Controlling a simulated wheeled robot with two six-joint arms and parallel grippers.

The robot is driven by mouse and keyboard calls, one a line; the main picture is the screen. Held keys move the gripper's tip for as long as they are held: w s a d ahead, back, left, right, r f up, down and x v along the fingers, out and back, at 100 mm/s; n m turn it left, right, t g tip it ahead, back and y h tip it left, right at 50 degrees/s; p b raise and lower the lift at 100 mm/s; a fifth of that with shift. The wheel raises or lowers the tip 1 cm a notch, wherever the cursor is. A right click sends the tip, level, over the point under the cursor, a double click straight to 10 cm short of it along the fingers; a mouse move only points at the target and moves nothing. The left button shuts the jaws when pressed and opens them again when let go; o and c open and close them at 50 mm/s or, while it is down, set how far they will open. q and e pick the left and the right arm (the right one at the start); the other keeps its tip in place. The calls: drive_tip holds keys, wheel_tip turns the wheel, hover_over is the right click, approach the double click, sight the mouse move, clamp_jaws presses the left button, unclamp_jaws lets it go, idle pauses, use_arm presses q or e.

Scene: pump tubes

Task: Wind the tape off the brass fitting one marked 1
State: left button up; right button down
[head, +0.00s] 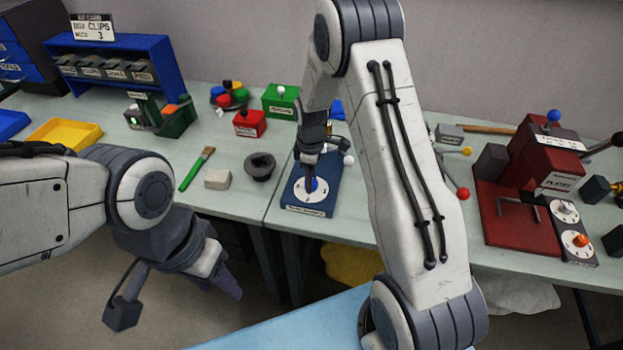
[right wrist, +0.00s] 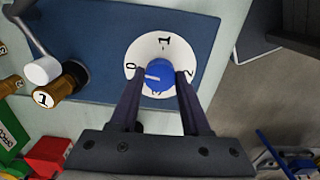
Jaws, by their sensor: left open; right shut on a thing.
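A blue base plate (head: 300,205) carries a white dial (right wrist: 170,50) with the marks 0, 1 and 2. My right gripper (right wrist: 159,76) is shut on the blue knob (right wrist: 158,83) at the dial's middle, pointing down onto it in the head view (head: 313,186). The knob's white line points left, toward 0. A brass fitting marked 1 (right wrist: 66,83) lies beside the plate's edge in the right wrist view, touching or near a white crank knob (right wrist: 42,70). I cannot make out tape on it. My left gripper (head: 222,284) is open and empty, low in front of the bench.
Another brass fitting (right wrist: 10,85) shows at the wrist view's left edge. Red (head: 249,123) and green (head: 281,101) boxes stand behind the plate. A dark round cup (head: 260,166), a beige block (head: 218,179) and a green-handled brush (head: 196,170) lie left. A red press (head: 540,160) stands right.

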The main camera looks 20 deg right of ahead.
drive_tip(key=shift+n, duration=0.6)
drive_tip(key=shift+c, duration=1.8)
unclamp_jaws()
drive_tip(key=shift+r, duration=0.1)
wheel_tip(320, 180, up, 10)
drive_tip(key=b, duration=0.1)
drive_tip(key=shift+r+b, duration=0.15)
drive_tip(key=shift+b, duration=0.25)
